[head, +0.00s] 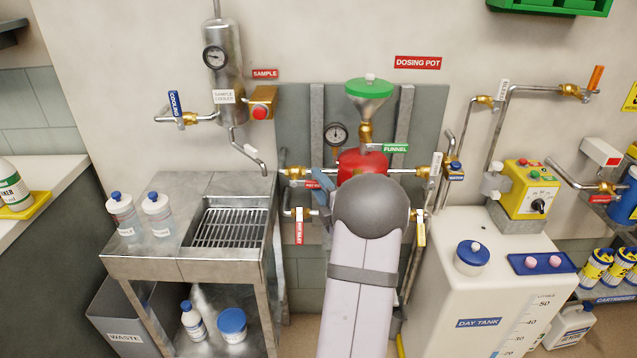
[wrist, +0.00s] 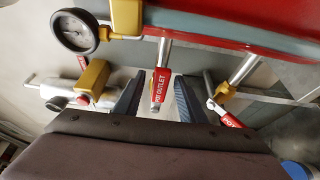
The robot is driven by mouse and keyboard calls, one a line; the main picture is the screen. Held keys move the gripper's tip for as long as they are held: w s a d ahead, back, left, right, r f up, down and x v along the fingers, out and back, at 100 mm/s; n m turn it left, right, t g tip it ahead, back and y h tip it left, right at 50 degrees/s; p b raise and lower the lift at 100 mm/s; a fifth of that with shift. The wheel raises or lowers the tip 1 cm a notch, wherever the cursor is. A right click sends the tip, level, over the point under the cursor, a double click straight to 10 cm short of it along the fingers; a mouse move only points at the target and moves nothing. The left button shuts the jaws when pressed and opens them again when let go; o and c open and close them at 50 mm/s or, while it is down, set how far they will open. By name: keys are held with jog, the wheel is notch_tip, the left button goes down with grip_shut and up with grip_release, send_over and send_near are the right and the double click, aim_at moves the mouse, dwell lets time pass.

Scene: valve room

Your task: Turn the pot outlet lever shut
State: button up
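The pot outlet lever (wrist: 161,84) is a red handle with white "POT OUTLET" lettering in the wrist view. My gripper (wrist: 160,90) is open, with one dark ribbed finger on each side of the lever. Gaps show between the lever and both fingers. In the head view my gripper (head: 322,190) is mostly hidden behind my arm, in front of the red dosing pot (head: 362,160). A red tag or handle starting "POT" (head: 312,185) shows just left of it, partly covered.
A second red handle (wrist: 229,120) lies close to the right finger, and a gauge (wrist: 76,31) and brass valve (wrist: 92,77) lie left. Pipes surround the pot. The steel sink bench (head: 150,265) stands left, the white day tank (head: 430,300) right.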

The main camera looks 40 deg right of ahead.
jog(key=shift+w, duration=0.2)
grip_shut()
